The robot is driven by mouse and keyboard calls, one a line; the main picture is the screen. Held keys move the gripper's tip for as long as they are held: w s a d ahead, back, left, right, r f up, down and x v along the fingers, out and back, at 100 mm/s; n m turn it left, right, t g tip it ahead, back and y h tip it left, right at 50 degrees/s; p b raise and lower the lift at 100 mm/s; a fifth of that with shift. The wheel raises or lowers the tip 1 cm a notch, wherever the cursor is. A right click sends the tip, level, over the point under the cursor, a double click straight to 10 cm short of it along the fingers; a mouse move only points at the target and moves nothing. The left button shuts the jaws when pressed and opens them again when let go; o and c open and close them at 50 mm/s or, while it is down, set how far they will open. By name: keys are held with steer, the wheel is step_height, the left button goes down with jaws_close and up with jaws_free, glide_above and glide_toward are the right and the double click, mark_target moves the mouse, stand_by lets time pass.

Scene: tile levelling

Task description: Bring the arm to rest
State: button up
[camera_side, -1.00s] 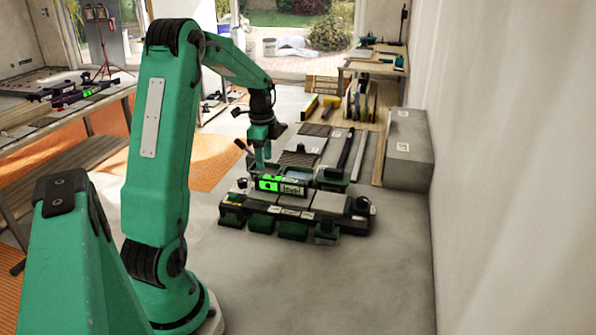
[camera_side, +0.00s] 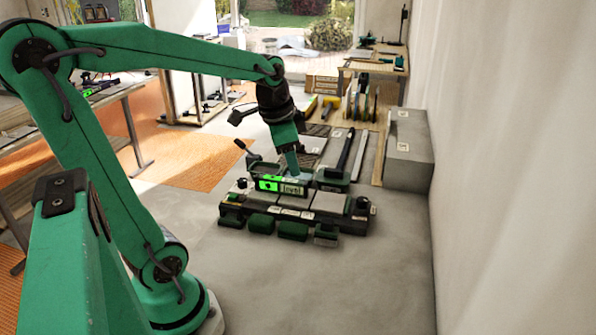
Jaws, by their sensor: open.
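My gripper (camera_side: 292,168) points down over the tile fixture, just behind the level's green display, with its fingertips small and partly lost against the dark parts there. It is open, and I see nothing held in it. The level (camera_side: 283,186), with a bright green screen, lies across the fixture (camera_side: 347,222). Whether the fingers touch the level I cannot tell. Grey tiles (camera_side: 331,202) lie on the fixture to the right of the level and in front of it.
A grey block (camera_side: 408,150) stands against the right wall. Dark and grey strips lie on the floor behind the fixture. A wooden workbench (camera_side: 375,68) stands at the back. A bench (camera_side: 120,88) is at the left, behind my arm. The floor in front of the fixture is clear.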

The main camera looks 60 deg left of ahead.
steer(key=s+d+n+t+h, duration=0.1)
steer(key=s+d+n+t, duration=0.1)
steer(key=s+d, duration=0.6)
steer(key=shift+d+n, duration=0.8)
steer(key=shift+d, duration=0.1)
steer(key=shift+s+r, duration=0.1)
stand_by(1.2)
